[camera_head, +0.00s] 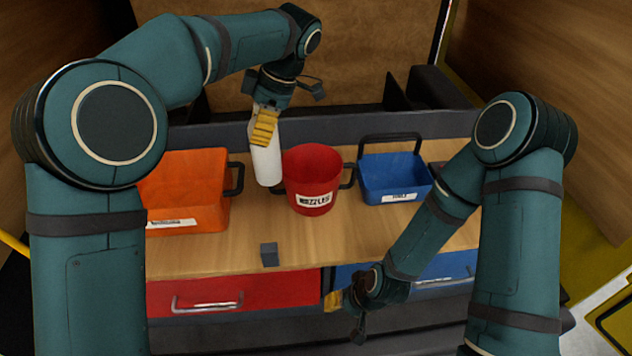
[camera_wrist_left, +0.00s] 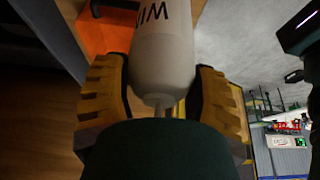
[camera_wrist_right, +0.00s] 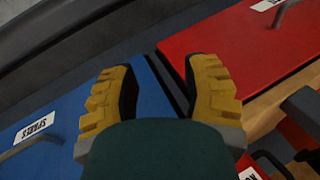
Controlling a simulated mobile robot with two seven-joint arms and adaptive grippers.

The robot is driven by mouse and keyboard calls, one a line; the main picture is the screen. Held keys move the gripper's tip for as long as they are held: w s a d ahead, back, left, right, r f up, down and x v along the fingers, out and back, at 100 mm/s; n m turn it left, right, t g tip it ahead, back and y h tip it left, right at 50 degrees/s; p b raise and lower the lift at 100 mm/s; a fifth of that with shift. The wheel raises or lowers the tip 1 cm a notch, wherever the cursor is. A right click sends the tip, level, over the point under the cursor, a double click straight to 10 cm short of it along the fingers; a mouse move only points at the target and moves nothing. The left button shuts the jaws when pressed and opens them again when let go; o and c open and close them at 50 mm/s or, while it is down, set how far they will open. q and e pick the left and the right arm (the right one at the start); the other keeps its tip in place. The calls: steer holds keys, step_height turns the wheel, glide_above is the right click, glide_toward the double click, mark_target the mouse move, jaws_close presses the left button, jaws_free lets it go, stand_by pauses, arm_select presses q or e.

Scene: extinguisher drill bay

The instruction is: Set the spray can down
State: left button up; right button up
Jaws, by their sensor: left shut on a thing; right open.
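A white spray can (camera_head: 266,162) stands roughly upright, slightly tilted in the picture, between the orange bin and the red bucket in the head view. My left gripper (camera_head: 264,128) is shut on its upper part from above. In the left wrist view the can (camera_wrist_left: 162,50) sits between the yellow finger pads, with part of a dark label showing. Whether its base touches the bench top (camera_head: 330,242) I cannot tell. My right gripper (camera_head: 345,304) is open and empty in front of the drawers; its spread fingers show in the right wrist view (camera_wrist_right: 160,90).
An orange bin (camera_head: 190,185) stands left, a red bucket (camera_head: 312,170) just right of the can, and a blue bin (camera_head: 394,180) further right. A small grey block (camera_head: 269,254) is at the front edge. Red (camera_head: 235,293) and blue (camera_head: 445,268) drawers are below.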

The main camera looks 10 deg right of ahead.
arm_select(q)
steer(key=f, duration=1.8)
steer(key=shift+w, duration=0.25)
steer(key=o, duration=1.3)
steer(key=shift+f, duration=0.1)
